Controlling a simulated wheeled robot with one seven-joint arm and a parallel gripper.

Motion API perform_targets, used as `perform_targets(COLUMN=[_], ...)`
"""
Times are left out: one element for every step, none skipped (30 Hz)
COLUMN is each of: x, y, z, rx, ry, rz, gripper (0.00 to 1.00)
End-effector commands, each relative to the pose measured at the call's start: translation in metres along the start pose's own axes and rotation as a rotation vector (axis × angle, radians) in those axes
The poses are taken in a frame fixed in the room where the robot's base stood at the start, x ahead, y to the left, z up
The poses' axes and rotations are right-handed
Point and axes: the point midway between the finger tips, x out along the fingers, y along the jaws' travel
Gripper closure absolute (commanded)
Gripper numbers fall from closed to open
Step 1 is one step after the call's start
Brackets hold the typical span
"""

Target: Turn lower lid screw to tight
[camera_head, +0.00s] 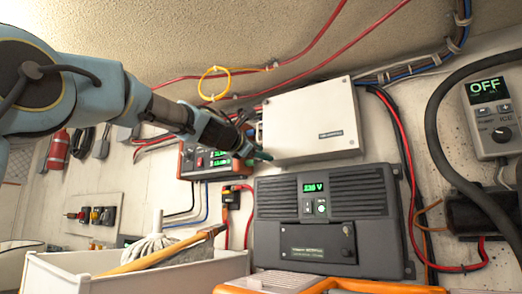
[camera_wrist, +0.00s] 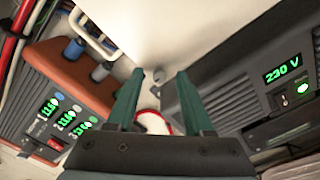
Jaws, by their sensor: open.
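The white box with its flat lid (camera_head: 310,120) is mounted on the wall above the dark inverter. My gripper (camera_head: 260,154) is at the box's lower left corner, with its fingers pointing right. In the wrist view my gripper (camera_wrist: 160,76) is open, with a gap between its two green fingers. A small grey round screw head (camera_wrist: 158,75) shows between the fingertips, apparently at the white lid's corner (camera_wrist: 165,35). I cannot tell whether the fingers touch it. The screw is hidden behind the gripper in the head view, and its turn angle is too small to read.
The dark inverter (camera_head: 330,215) with a 230 V display sits close below. An orange-brown device with green readouts (camera_head: 205,160) is close on the left; it also shows in the wrist view (camera_wrist: 75,85). Red cables run above. A white bin (camera_head: 120,272) stands low in front.

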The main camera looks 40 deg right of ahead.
Motion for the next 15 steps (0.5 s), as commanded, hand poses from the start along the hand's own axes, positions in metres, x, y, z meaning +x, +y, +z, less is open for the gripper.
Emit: perform_targets(x=[-0.0001,-0.0001,-0.0002,-0.0002,-0.0002,-0.0002,-0.0003,-0.0003,-0.0003,-0.0003,-0.0003,-0.0003,-0.0003,-0.0003,-0.0004], y=[-0.0001,-0.0001,-0.0001,-0.0001,-0.0001,-0.0001,-0.0001,-0.0001,-0.0001,0.0000,0.0000,0.0000,0.0000,0.0000,0.0000], z=[-0.0004,-0.0004,-0.0005,-0.0005,-0.0005,-0.0005,-0.0005,-0.0005,-0.0005,-0.0005,-0.0005,-0.0005,-0.0005,-0.0005,-0.0005], rx=[0.000,0.000,0.000,0.000,0.000,0.000,0.000,0.000,0.000,0.000,0.000,0.000,0.000,0.000,0.000], ry=[0.000,0.000,0.000,0.000,0.000,0.000,0.000,0.000,0.000,0.000,0.000,0.000,0.000,0.000,0.000], rz=[0.000,0.000,0.000,0.000,0.000,0.000,0.000,0.000,0.000,0.000,0.000,0.000,0.000,0.000,0.000], gripper=[0.48,0.48,0.48,0.48,0.52,0.56,0.59,0.63,0.67,0.71,0.74,0.79,0.82,0.85,0.90])
